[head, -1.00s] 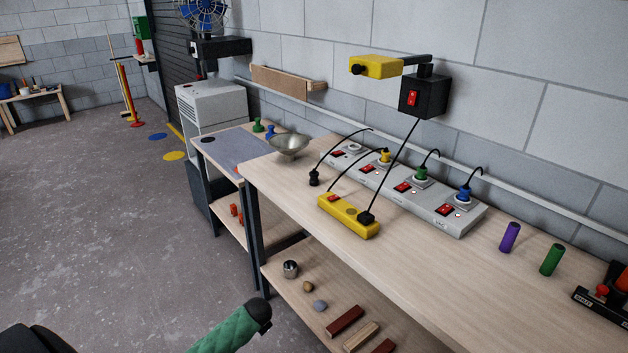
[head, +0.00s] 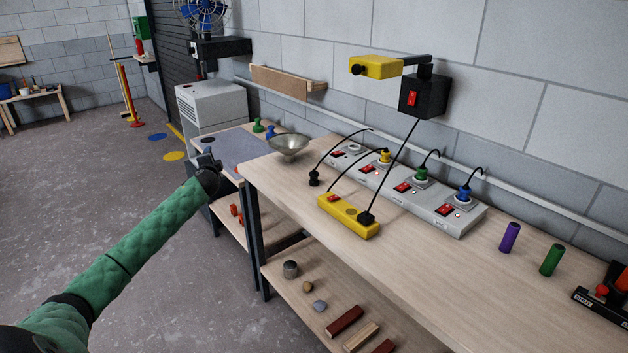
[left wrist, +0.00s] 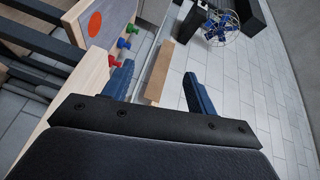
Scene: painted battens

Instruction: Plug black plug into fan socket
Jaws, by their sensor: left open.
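The black plug (head: 314,179) stands on the workbench left of the yellow power strip (head: 348,215), with its cord arching back toward the wall. A long grey socket panel (head: 400,190) lies along the wall side of the bench. Its leftmost socket (head: 354,148) looks empty; the others hold yellow, green and blue plugs. The panel labels are too small to read, so I cannot tell which socket is the fan's. My left gripper (head: 209,158) is open and empty, left of the bench and apart from the plug. Its open fingers show in the left wrist view (left wrist: 160,90).
A metal bowl (head: 289,146) stands at the bench's left end. Purple (head: 510,238) and green (head: 552,260) cylinders stand at the right. A black switch box (head: 423,97) hangs on the wall above the panel. The blue fan (head: 200,12) is at the back left.

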